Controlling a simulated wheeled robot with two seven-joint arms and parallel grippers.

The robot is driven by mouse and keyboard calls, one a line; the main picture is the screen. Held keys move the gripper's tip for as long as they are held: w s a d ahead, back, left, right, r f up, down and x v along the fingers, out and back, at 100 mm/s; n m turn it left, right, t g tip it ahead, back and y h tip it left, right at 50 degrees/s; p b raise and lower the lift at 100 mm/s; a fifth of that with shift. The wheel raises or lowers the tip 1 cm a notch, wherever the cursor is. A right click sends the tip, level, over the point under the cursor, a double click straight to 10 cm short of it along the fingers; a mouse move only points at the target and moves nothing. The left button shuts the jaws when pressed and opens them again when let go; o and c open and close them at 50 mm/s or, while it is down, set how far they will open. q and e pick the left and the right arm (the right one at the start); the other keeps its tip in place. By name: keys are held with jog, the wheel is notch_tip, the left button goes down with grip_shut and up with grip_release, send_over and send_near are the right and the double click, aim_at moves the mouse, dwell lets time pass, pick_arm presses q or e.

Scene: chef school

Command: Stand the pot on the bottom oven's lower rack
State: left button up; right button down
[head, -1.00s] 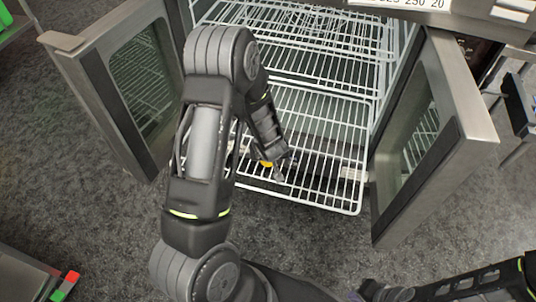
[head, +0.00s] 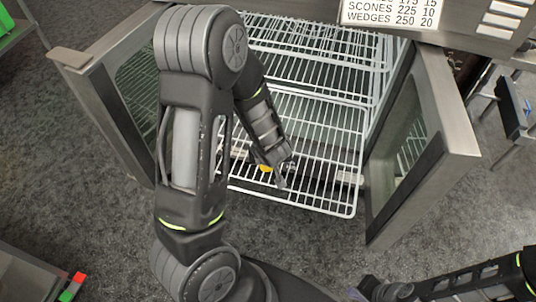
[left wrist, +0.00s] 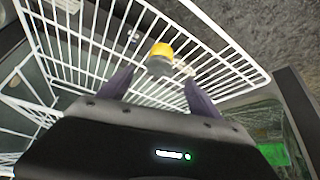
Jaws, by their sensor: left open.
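A small object with a yellow top and greyish side, likely the pot (head: 265,168), is on or just above the lower rack (head: 325,195), near the rack's front edge. It also shows in the left wrist view (left wrist: 160,50), just beyond my two fingertips. My left gripper (head: 280,178) points down over the rack beside it, and my forearm covers part of the rack. In the left wrist view the fingers (left wrist: 161,82) are apart, with no clear contact on the pot. My right gripper (head: 382,291) is low at the bottom edge, away from the oven; its jaws are unclear.
The oven's left door (head: 100,110) and right door (head: 415,150) stand open on both sides of the rack. Upper wire racks (head: 310,45) are above and behind. The lower rack juts out from the oven, and its right half looks empty. Carpeted floor (head: 320,245) lies clear in front.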

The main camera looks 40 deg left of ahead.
dwell(0.8)
pick_arm(q)
jog(key=s+d+f+m+g+h, duration=0.1)
jog(key=s+d+f, duration=0.3)
jog(key=d, duration=0.4)
jog(key=s+d+f+m+g+h, duration=0.1)
jog(key=s+d+f+m+h, duration=0.2)
jog(key=s+d, duration=0.4)
jog(key=s+d+f+m+g+h, duration=0.1)
jog(key=s+d+f+h, duration=0.3)
jog(key=d, duration=0.7)
jog(key=shift+s+f+m+g, duration=0.4)
jog(key=shift+s+f+m, duration=0.2)
jog(key=shift+s, duration=0.05)
jog(key=shift+c, duration=0.3)
